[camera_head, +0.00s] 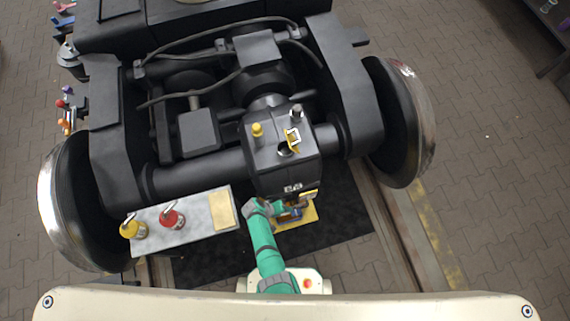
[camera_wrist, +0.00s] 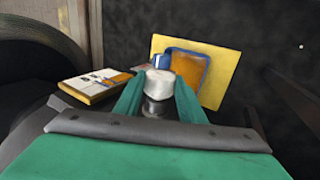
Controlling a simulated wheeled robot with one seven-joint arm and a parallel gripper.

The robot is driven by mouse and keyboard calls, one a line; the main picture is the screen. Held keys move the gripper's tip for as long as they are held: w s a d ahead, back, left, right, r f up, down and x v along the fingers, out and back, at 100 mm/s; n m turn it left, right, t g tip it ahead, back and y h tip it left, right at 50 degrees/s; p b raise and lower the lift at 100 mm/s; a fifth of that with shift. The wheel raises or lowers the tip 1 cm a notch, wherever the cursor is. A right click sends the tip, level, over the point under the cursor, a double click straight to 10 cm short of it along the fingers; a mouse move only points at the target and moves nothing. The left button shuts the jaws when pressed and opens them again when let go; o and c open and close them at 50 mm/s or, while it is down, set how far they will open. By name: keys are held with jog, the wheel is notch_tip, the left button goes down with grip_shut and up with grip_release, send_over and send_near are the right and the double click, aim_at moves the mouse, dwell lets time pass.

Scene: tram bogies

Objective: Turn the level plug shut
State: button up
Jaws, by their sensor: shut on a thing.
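My gripper (camera_wrist: 158,88) has its green fingers closed on a pale, blocky piece with a dark metallic part below it. I take this piece to be the level plug (camera_wrist: 158,74); its thread and seat are hidden. In the head view my gripper (camera_head: 284,209) is low at the near face of the black gearbox (camera_head: 265,175). The plug cannot be made out there, and I cannot tell how far in it sits.
A yellow board (camera_head: 306,216) with a blue-rimmed tray (camera_wrist: 187,68) lies below the gearbox. A grey shelf (camera_head: 190,227) at left carries a yellow can (camera_head: 133,230) and a red can (camera_head: 173,219). Wheels flank the frame. A yellow-topped plug (camera_head: 257,130) stands on the gearbox.

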jog(key=shift+w+t+h, duration=0.2)
jog(key=shift+t+h, duration=0.1)
jog(key=shift+h, duration=0.3)
jog(key=shift+s+d, duration=0.1)
jog(key=shift+d, duration=0.05)
jog(key=shift+h, duration=0.3)
jog(key=shift+s+a, duration=0.1)
jog(key=shift+a, duration=0.15)
jog(key=o, duration=1)
jog(key=shift+o, duration=0.2)
jog(key=shift+f, duration=0.1)
